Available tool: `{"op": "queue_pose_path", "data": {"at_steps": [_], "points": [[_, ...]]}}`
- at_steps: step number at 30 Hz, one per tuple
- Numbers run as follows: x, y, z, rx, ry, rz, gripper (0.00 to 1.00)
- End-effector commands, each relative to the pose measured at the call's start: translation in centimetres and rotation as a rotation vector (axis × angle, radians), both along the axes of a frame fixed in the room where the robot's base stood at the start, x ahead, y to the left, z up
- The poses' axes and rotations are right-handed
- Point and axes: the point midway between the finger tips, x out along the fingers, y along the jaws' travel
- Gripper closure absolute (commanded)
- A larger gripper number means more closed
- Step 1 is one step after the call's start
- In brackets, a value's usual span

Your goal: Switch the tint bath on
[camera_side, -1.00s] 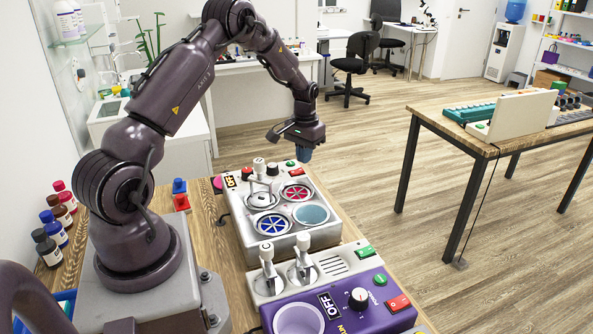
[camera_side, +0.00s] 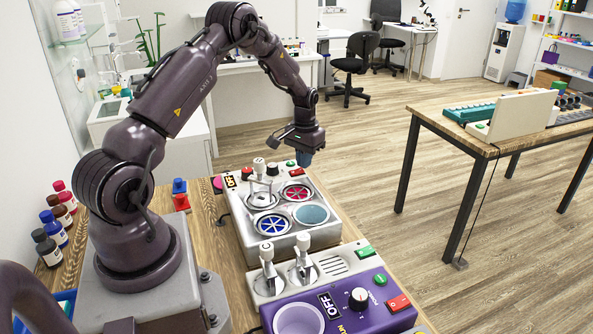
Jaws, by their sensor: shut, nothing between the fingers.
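A silver unit with four round wells (camera_side: 240,232) stands on the wooden bench; I take it as the tint bath, though no name is readable. Its wells show blue, red and teal, and one has a pale metal holder in it.
A purple unit (camera_side: 349,323) with its own OFF sign, knob and red rocker switch (camera_side: 399,303) stands in front. White-topped levers (camera_side: 302,255) rise between the units. Bottles (camera_side: 46,246) stand at left.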

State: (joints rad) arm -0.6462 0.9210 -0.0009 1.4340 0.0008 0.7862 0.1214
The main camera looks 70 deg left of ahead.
Motion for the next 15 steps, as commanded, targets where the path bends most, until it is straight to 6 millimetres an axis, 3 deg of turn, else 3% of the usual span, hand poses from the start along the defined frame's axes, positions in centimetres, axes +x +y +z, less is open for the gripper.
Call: {"op": "queue_pose_path", "data": {"at_steps": [15], "points": [[-0.03, -0.02, -0.83, 0.0, 0.001, 0.0, 1.0]]}}
